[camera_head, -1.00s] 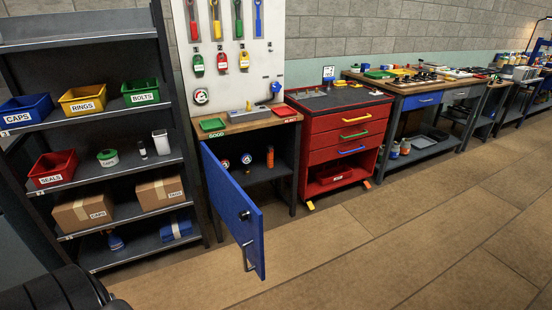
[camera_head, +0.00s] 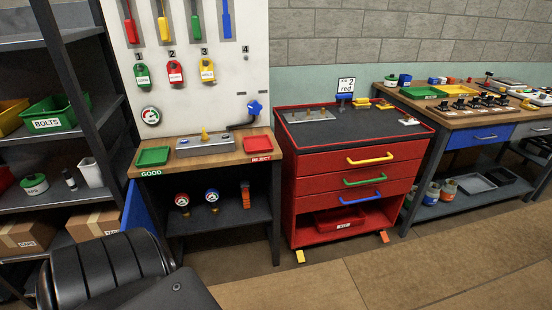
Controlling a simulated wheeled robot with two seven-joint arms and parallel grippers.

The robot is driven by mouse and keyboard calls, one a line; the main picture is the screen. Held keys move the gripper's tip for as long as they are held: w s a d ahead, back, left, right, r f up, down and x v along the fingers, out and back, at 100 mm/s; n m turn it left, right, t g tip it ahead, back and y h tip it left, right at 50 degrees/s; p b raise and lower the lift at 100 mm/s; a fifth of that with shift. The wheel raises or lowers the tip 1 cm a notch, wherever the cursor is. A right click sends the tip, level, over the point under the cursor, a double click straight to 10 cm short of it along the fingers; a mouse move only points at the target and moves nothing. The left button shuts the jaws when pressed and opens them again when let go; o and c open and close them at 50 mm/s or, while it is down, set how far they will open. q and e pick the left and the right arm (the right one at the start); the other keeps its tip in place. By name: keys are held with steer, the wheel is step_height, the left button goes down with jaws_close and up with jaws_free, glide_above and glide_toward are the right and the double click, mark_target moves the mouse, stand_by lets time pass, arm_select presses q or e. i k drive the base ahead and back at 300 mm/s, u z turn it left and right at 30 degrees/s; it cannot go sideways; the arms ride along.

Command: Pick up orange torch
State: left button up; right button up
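The orange torch (camera_head: 246,195) appears to be the small upright orange object on the shelf inside the open cabinet (camera_head: 226,214) under the wooden bench top. It stands at the right end of the shelf, right of two round gauges. The cabinet's blue door (camera_head: 139,208) is open to the left, partly hidden behind a black part of my own arm at the lower left. Neither gripper shows in the head view, so their fingers cannot be seen.
Gauges with a red rim (camera_head: 182,199) and a blue rim (camera_head: 212,196) stand beside the torch. The red drawer cabinet (camera_head: 349,185) is to the right, and a dark shelf rack (camera_head: 75,133) is to the left. The floor (camera_head: 300,285) in front is clear.

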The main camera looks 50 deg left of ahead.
mark_target(244, 184)
steer(key=i, duration=1.65)
steer(key=u, duration=3.85)
